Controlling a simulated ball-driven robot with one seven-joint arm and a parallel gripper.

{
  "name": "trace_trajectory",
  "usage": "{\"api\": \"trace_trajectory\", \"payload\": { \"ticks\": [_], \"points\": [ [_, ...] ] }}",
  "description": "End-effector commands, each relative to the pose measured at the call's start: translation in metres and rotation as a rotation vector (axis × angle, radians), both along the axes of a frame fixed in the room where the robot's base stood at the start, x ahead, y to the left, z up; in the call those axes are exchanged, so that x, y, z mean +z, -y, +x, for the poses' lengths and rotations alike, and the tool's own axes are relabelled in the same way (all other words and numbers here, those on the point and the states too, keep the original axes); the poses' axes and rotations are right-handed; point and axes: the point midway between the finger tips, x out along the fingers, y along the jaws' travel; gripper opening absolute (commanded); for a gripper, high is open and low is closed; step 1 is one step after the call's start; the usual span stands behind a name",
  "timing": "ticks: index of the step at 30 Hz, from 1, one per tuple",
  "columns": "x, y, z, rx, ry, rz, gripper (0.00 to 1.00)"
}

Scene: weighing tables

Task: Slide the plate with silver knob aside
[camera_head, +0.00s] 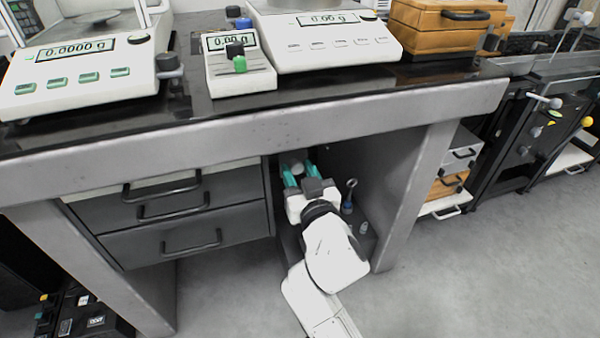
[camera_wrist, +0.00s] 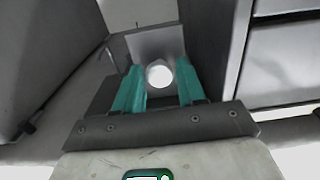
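My gripper (camera_head: 298,171) reaches into the opening under the weighing table. Its two teal fingers (camera_wrist: 160,72) are apart. The round silver knob (camera_wrist: 159,74) shows between them, close to the left finger; I cannot tell whether they touch. The knob (camera_head: 297,168) shows small and pale between the fingers in the head view. The plate (camera_wrist: 150,45) is a grey panel behind the knob in the wrist view, partly hidden by the fingers. In the head view the plate is mostly hidden in shadow.
A drawer unit (camera_head: 184,215) stands left of my arm, and a table leg (camera_head: 415,195) stands to the right. A small blue-based item with a ring top (camera_head: 349,196) and a small bottle (camera_head: 363,228) stand just right of my gripper. Balances (camera_head: 325,38) stand on the tabletop above.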

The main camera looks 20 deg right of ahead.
Motion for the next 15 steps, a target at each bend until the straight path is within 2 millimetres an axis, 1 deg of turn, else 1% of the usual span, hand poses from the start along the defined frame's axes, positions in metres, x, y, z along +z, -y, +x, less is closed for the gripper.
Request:
{"api": "trace_trajectory", "payload": {
  "ticks": [1, 5, 11, 15],
  "points": [
    [0.0000, 0.0001, 0.0000, 0.000, 0.000, 0.000, 0.45],
    [0.0000, 0.0002, 0.0000, 0.000, 0.000, 0.000, 0.57],
    [0.0000, 0.0003, -0.0001, 0.000, 0.000, 0.000, 0.57],
    [-0.0003, 0.0002, -0.0057, 0.000, -0.001, -0.001, 0.57]
  ]
}}
